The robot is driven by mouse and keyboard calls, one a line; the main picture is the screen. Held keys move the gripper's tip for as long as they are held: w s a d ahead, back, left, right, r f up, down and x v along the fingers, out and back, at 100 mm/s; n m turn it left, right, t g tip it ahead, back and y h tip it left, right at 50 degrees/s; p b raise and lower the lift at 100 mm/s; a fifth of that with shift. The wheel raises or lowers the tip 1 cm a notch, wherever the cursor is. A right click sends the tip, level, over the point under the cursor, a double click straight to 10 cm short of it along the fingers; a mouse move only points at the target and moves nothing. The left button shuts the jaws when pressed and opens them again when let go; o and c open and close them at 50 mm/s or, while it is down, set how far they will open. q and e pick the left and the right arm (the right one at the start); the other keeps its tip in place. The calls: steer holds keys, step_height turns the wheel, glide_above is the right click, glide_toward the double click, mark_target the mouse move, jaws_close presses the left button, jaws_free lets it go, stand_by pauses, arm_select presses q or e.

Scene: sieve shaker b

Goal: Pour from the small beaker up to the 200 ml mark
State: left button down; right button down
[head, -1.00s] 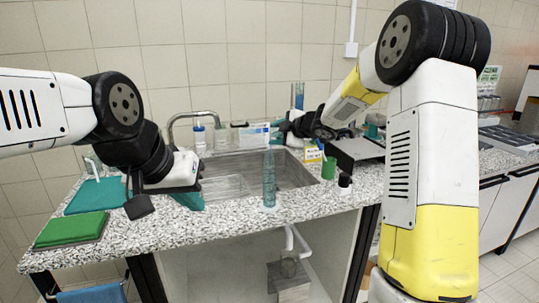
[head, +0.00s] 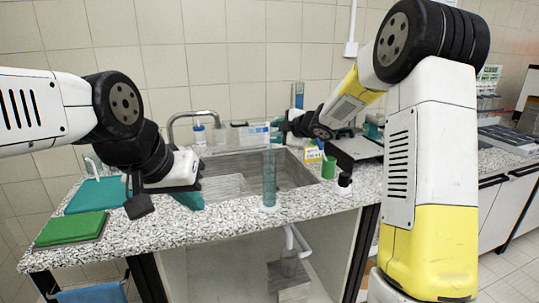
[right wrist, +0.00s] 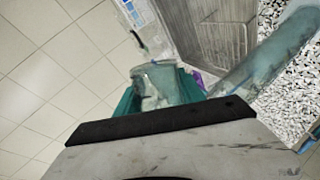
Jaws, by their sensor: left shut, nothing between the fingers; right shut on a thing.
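A tall clear measuring cylinder (head: 269,180) with a bluish tint stands upright on the speckled worktop in front of the sink. It also shows at the right in the right wrist view (right wrist: 268,58). I cannot read its marks or level. My right gripper (head: 277,130) is beyond the cylinder, over the back of the sink. Its teal fingers are shut on the small beaker (right wrist: 155,80), a clear vessel seen in the right wrist view. The beaker's contents are unclear. My left gripper (head: 191,199) is shut and empty at the sink's left front, apart from the cylinder.
A green cup (head: 328,168) and a small black-topped jar (head: 345,181) stand right of the sink (head: 300,172). Behind are a blue cylinder (head: 299,95), a wash bottle (head: 199,136) and the tap (head: 183,116). Green (head: 68,230) and teal pads lie left.

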steer(key=shift+f, duration=0.15)
stand_by(0.6)
steer(key=shift+d, duration=0.15)
steer(key=shift+a+f+m+g+y, duration=0.2)
steer(key=shift+f+m+g+y, duration=0.25)
steer(key=shift+m, duration=0.35)
steer(key=shift+g, duration=0.25)
